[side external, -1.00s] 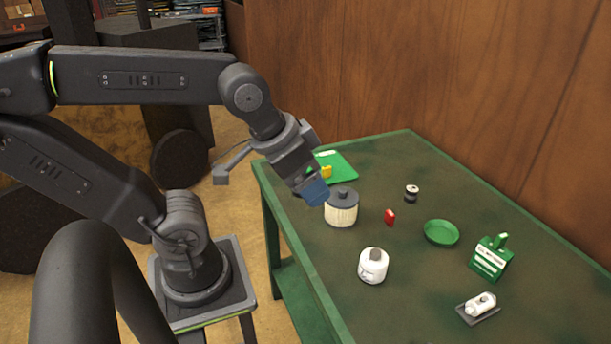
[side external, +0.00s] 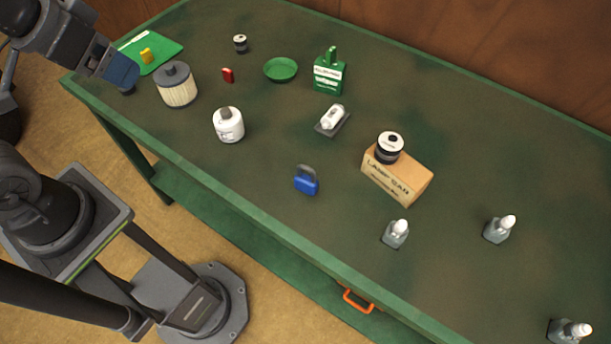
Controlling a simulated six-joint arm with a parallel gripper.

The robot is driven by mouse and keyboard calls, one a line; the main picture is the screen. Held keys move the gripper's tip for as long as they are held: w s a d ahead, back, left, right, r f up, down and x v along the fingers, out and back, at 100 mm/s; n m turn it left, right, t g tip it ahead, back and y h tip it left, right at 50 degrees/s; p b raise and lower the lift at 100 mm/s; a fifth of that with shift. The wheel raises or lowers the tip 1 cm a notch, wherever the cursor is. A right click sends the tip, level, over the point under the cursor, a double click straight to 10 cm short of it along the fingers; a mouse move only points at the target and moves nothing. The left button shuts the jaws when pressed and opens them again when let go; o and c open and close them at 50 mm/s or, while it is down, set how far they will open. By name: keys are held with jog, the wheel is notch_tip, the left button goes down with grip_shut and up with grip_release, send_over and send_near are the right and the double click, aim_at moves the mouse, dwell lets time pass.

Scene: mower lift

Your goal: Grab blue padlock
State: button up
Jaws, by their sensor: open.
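The blue padlock (side external: 306,184) has a blue body and a grey shackle. It stands on the green table near its front edge, left of the cardboard box, with nothing touching it. My gripper (side external: 126,78) is at the upper left, with bluish fingers, above the table's left end near the green tray and the cylindrical filter. It is open, far from the padlock. A small dark object shows just below its fingertips; I cannot tell what it is.
A white canister (side external: 228,125), a cream filter (side external: 176,86), a red item (side external: 228,75), a green dish (side external: 280,69), a green box (side external: 329,76) and a cardboard box (side external: 397,181) stand on the table (side external: 264,150). Several grey bottles stand at the right. Free room surrounds the padlock.

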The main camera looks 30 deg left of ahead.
jog(key=shift+o, duration=0.2)
jog(key=shift+o, duration=0.6)
jog(key=g, duration=0.6)
send_over(306, 168)
notch_tip(306, 168, down, 13)
jog(key=shift+m, duration=0.4)
notch_tip(306, 168, down, 9)
jog(key=shift+r, duration=0.2)
jog(key=shift+w+f, duration=0.15)
jog(key=shift+f, duration=1.2)
jog(key=shift+w+f, duration=0.15)
jog(key=shift+f, duration=1.15)
jog(key=shift+c, duration=0.4)
